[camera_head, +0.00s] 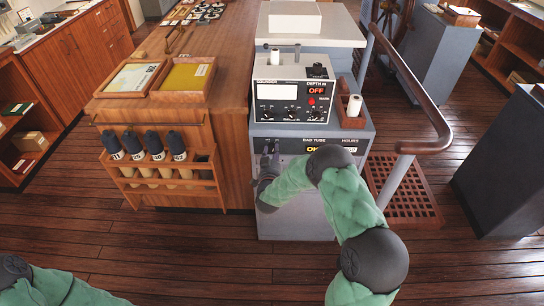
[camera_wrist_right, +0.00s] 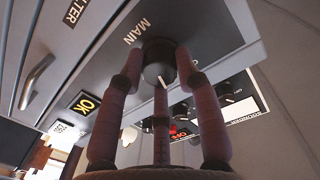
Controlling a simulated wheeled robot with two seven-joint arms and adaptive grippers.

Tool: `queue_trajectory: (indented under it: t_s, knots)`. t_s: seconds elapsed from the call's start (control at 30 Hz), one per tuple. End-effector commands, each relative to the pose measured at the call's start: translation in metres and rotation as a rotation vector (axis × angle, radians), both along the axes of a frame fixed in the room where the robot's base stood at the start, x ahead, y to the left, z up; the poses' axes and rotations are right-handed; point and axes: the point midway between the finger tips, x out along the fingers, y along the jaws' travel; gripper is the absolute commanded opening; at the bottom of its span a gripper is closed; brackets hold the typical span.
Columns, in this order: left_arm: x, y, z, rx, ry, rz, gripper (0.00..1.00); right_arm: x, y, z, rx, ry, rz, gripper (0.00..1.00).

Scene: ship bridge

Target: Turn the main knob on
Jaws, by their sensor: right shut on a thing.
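The main knob (camera_wrist_right: 157,60) is a dark round knob on a grey panel, next to the printed word MAIN, in the right wrist view. A short white pointer mark shows on its near edge. My right gripper (camera_wrist_right: 158,75) has its dark reddish fingers closed around the knob, with fingertips against its sides. In the head view my right gripper (camera_head: 270,162) is at the left part of the lower panel of the grey console (camera_head: 290,215), and the knob itself is mostly hidden there. Part of my left arm shows at the bottom left, but its gripper is out of view.
Above is a sounder unit (camera_head: 292,100) with small knobs and a red OFF display. A yellow OK display (camera_wrist_right: 82,103) is near the main knob. A handrail (camera_head: 412,100) curves on the right. A wooden rack (camera_head: 163,175) with several dark-topped cylinders stands left.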

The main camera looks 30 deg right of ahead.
Motion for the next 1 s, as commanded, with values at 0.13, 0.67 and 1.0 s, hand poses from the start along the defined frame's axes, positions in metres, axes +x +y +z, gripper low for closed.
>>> queue_trajectory:
  t_s: [0.13, 0.67, 1.0]
  knots:
    - [0.0, 0.0, -0.009, 0.0, 0.0, 0.0, 0.4, 0.0, 0.0, -0.001, 0.075, -0.047, 0.001, 0.01]
    - [0.0, 0.0, -0.016, 0.0, 0.0, 0.0, 0.4, 0.0, 0.0, 0.001, 0.172, -0.106, 0.001, 0.01]
    - [0.0, 0.0, -0.016, 0.0, 0.0, 0.0, 0.4, 0.0, 0.0, 0.001, 0.172, -0.107, 0.001, 0.51]
